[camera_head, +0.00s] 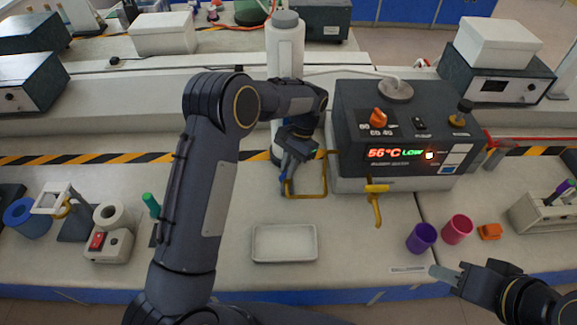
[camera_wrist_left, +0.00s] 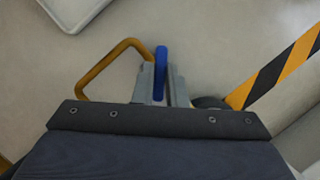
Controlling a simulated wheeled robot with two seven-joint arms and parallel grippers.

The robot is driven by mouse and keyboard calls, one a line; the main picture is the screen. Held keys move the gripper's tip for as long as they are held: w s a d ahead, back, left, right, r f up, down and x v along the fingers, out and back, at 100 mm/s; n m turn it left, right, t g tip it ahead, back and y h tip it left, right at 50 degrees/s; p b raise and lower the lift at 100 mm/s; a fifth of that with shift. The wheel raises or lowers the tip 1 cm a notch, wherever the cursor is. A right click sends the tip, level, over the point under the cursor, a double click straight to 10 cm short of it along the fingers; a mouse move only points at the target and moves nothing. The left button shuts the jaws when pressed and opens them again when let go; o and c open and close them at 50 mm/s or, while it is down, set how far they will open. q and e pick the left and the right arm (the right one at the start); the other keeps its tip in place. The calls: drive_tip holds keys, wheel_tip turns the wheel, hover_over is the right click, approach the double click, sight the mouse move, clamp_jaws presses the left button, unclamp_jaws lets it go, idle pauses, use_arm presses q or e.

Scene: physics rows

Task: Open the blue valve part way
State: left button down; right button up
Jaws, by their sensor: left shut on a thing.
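The blue valve handle (camera_wrist_left: 161,72) is a narrow blue lever in the left wrist view. It stands between the two fingers of my left gripper (camera_wrist_left: 161,85), which is shut on it. In the head view my left gripper (camera_head: 288,172) is by the yellow bent pipe, left of the dark water bath, and mostly covers the valve. The yellow pipe (camera_wrist_left: 97,67) loops beside the fingers in the wrist view. My right gripper (camera_head: 447,274) is at the lower right, away from the valve; its finger opening cannot be made out.
The water bath (camera_head: 400,125) has a lit display and a yellow tap (camera_head: 376,205) in front. A white tray (camera_head: 284,243) lies on the bench. Purple (camera_head: 421,238) and pink (camera_head: 457,229) cups stand right. A white cylinder (camera_head: 286,50) stands behind my left gripper.

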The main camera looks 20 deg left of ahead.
use_arm(q)
drive_tip(key=c, duration=1.5)
unclamp_jaws()
drive_tip(key=shift+o, duration=0.2)
drive_tip(key=shift+r+b, duration=0.35)
drive_tip(key=shift+r, duration=0.2)
drive_tip(key=s+d+r+b, duration=0.3)
drive_tip(key=s+r+b, duration=0.1)
drive_tip(key=s+r, duration=0.8)
drive_tip(key=shift+s+d, duration=0.35)
drive_tip(key=shift+s, duration=0.4)
